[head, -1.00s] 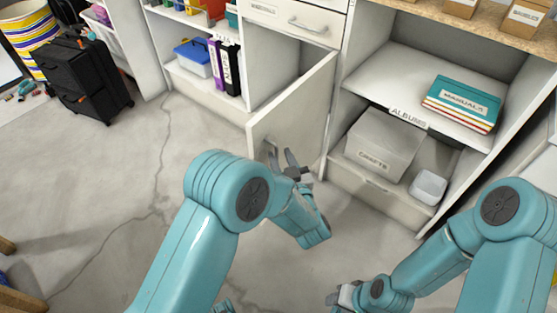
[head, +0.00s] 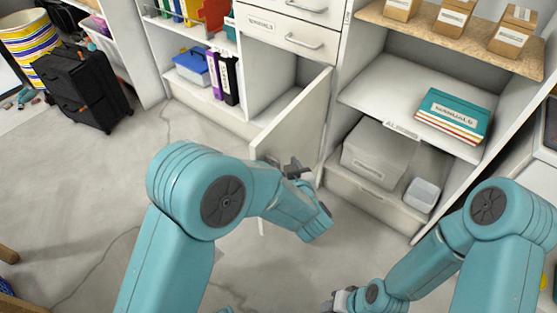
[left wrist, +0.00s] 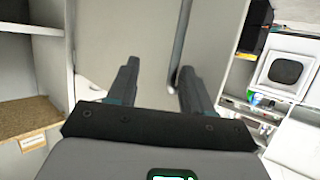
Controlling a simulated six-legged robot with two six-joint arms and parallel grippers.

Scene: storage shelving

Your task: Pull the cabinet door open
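The cabinet door (head: 300,130) stands ajar, swung out from its hinge side on the right, with an open compartment behind it. My left gripper (head: 288,168) is at the outer face of the door, low and near its free edge. In the left wrist view the gripper (left wrist: 160,85) is open, its two fingers apart and pointing at the door panel (left wrist: 120,30). The door's bar handle (left wrist: 178,45) shows between the fingers, closer to the right one; I cannot tell if they touch. My right gripper (head: 340,299) is low in the head view, away from the door, its fingers unclear.
Right of the door are shelves with a grey box (head: 382,153), a small white bin (head: 422,195) and a stack of folders (head: 455,115). Drawers (head: 290,35) sit above the door. A black suitcase (head: 83,85) stands at left. The floor before the cabinet is clear.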

